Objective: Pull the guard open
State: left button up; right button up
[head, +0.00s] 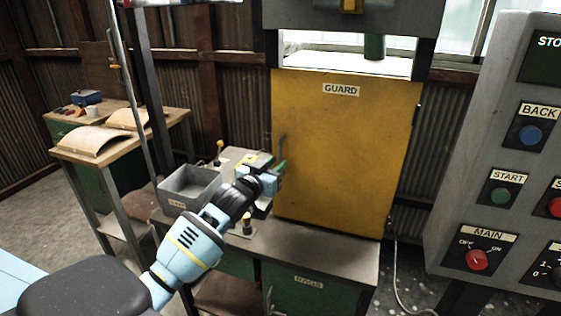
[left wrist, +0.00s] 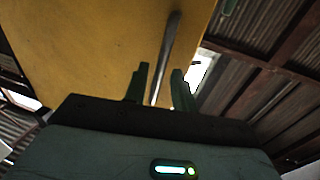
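The guard (head: 345,150) is a yellow panel with a GUARD label, standing on the bench and closed across the front of the machine in the head view. Its upright handle (head: 283,146) is at the panel's left edge. The left wrist view shows the yellow guard (left wrist: 100,45) and the handle as a dark grey bar (left wrist: 167,60). My left gripper (head: 281,172) is at the handle's lower part. In the left wrist view its fingers (left wrist: 160,85) are open, one on each side of the bar, with gaps visible. My right gripper is not in view.
A grey bin (head: 190,187) and a small fixture (head: 240,158) stand on the bench left of the guard. A control panel (head: 500,160) with buttons and a MAIN switch fills the right side. A wooden table (head: 125,150) with an open book is at the left.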

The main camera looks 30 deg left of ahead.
pick_arm(q)
jog(key=shift+w, duration=1.35)
grip_shut()
